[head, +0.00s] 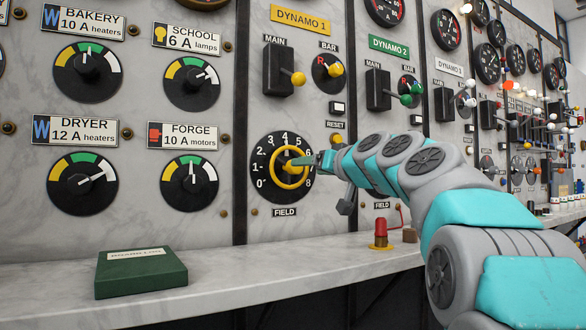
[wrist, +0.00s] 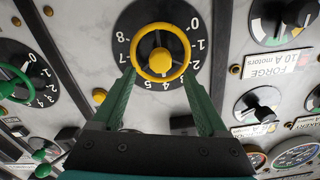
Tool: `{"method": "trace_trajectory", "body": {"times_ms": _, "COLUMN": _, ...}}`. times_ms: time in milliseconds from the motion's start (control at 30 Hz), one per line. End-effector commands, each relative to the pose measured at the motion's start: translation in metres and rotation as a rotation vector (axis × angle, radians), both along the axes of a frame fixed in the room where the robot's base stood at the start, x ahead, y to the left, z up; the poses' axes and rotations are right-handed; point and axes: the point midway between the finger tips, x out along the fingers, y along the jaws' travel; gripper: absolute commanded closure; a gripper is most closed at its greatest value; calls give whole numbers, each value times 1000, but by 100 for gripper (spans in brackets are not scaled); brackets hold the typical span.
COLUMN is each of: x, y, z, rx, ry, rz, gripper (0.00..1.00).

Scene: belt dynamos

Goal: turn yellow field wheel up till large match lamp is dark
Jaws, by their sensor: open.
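The yellow field wheel (head: 290,166) sits on a black dial numbered 0 to 8 on the DYNAMO 1 panel. It also shows in the wrist view (wrist: 160,62), with the dial appearing upside down. I cannot read a setting on it. My gripper (head: 308,162) reaches in from the right at the wheel. In the wrist view my gripper (wrist: 158,72) is open, its green fingertips apart on either side of the wheel's near part. I cannot tell whether they touch the rim. I cannot identify a large match lamp in either view.
The DYNAMO 1 main lever (head: 281,68) and bar switch (head: 328,72) are above the wheel. The DYNAMO 2 panel (head: 389,47) adjoins on the right. A green book (head: 141,272) and a red-topped post (head: 380,232) stand on the marble shelf (head: 260,262).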

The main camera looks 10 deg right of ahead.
Motion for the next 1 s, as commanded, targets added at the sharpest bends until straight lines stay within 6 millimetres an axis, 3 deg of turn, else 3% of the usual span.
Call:
{"method": "trace_trajectory", "body": {"times_ms": 533, "x": 61, "y": 20, "z": 1, "rx": 2, "ry": 2, "rz": 0, "gripper": 24}}
{"method": "trace_trajectory", "body": {"times_ms": 900, "x": 67, "y": 23, "z": 0, "rx": 4, "ry": 1, "rz": 1, "gripper": 24}}
{"method": "trace_trajectory", "body": {"times_ms": 1000, "x": 67, "y": 23, "z": 0, "rx": 4, "ry": 1, "rz": 2, "gripper": 35}}
